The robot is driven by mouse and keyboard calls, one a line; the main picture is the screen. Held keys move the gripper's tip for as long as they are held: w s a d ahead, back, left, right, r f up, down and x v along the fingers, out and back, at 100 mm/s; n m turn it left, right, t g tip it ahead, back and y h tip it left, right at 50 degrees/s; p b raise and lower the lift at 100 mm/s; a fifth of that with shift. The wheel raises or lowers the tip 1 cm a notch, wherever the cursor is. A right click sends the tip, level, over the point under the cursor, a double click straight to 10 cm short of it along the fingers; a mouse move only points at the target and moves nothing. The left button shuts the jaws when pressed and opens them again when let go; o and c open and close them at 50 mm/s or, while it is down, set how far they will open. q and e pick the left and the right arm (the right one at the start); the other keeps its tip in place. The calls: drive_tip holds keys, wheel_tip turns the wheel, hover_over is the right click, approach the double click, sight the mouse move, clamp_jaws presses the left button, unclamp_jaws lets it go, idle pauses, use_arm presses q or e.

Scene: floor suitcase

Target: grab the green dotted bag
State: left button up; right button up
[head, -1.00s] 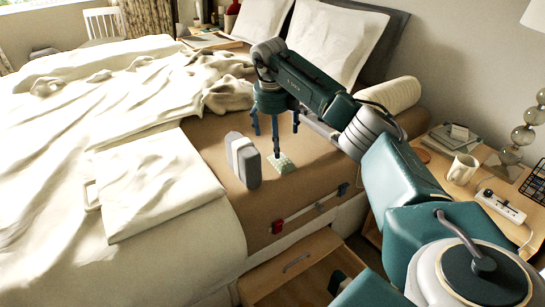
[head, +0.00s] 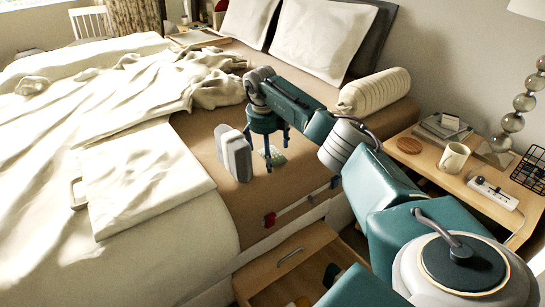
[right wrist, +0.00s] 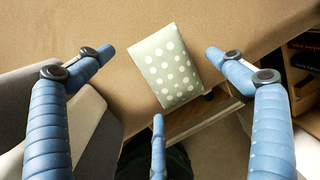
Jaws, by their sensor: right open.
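The green dotted bag (head: 277,158) is a small pale green pouch with white dots. It lies on the tan bed surface near the side edge, partly hidden by my right gripper's fingers in the head view. It shows whole in the right wrist view (right wrist: 168,68). My right gripper (head: 272,152) points down over the bag with its fingers spread. In the right wrist view, two blue fingers (right wrist: 160,80) are on either side of the bag and a third is below it, all visibly apart from it. My left gripper is not in view.
A grey upright case (head: 234,153) stands just left of the right gripper. An open drawer (head: 290,258) juts out below the bed. A nightstand (head: 430,165) with a mug (head: 454,158) is at the right.

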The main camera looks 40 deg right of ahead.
drive_tip(key=shift+c, duration=0.5)
drive_tip(key=c, duration=1.1)
drive_tip(key=shift+r, duration=0.15)
drive_tip(key=shift+c, duration=0.3)
